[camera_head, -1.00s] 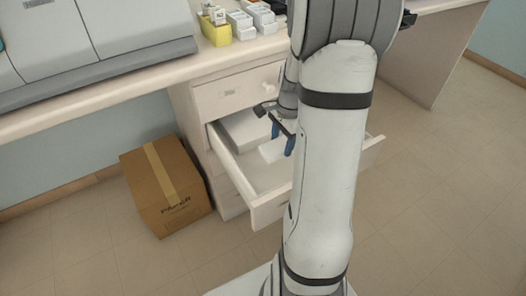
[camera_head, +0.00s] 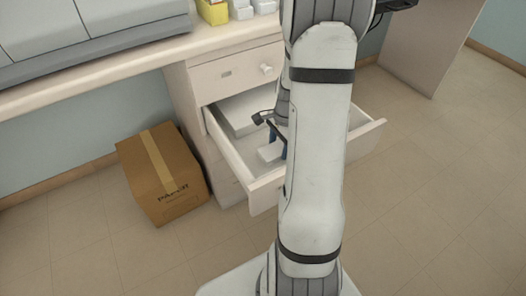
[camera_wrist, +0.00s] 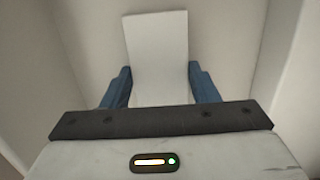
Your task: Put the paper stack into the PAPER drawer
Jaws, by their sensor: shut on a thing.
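The white paper stack (camera_wrist: 157,50) is held between the blue fingers of my gripper (camera_wrist: 160,88) in the wrist view. In the head view my gripper (camera_head: 277,143) is inside the open drawer (camera_head: 262,192), with the paper stack (camera_head: 268,153) low between its fingers. I cannot tell whether the stack touches the drawer floor. Pale drawer walls surround the stack in the wrist view. My arm hides the right part of the drawer, and no label on it is readable.
A flat white block or stack (camera_head: 243,112) lies at the back of the open drawer. A closed drawer (camera_head: 235,75) is above it. A cardboard box marked PAPER (camera_head: 165,180) stands on the floor to the left. The counter (camera_head: 120,72) carries a grey machine and small containers.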

